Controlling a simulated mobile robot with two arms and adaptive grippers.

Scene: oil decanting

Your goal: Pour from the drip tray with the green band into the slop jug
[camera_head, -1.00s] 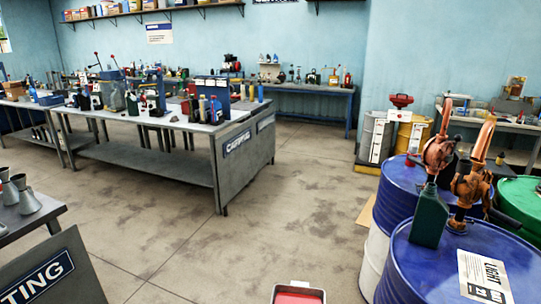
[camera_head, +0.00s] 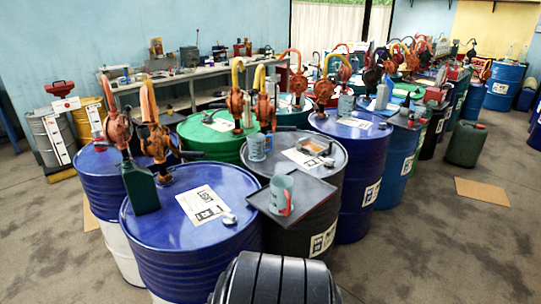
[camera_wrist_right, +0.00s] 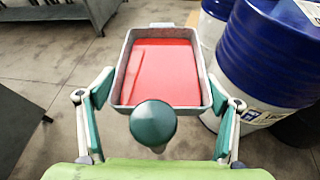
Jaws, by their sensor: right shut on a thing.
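My right gripper (camera_wrist_right: 160,88) shows in the right wrist view, with its fingers at the two sides of a grey rectangular drip tray (camera_wrist_right: 126,72). It is shut on this tray, which holds a flat layer of red liquid. A dark green rounded part (camera_wrist_right: 153,122) sits at the tray's near end; I cannot make out a band. In the head view a blue-grey jug (camera_head: 282,194) with a red mark stands on a dark flat tray. A similar jug (camera_head: 257,146) stands behind it. I cannot tell which is the slop jug. My left gripper is out of view.
The dark flat tray (camera_head: 303,187) rests on a black drum (camera_head: 285,236). A blue drum (camera_head: 180,262) with a pump and a dark green can (camera_head: 140,190) stands left of it. Several more drums crowd behind. Open floor lies at right.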

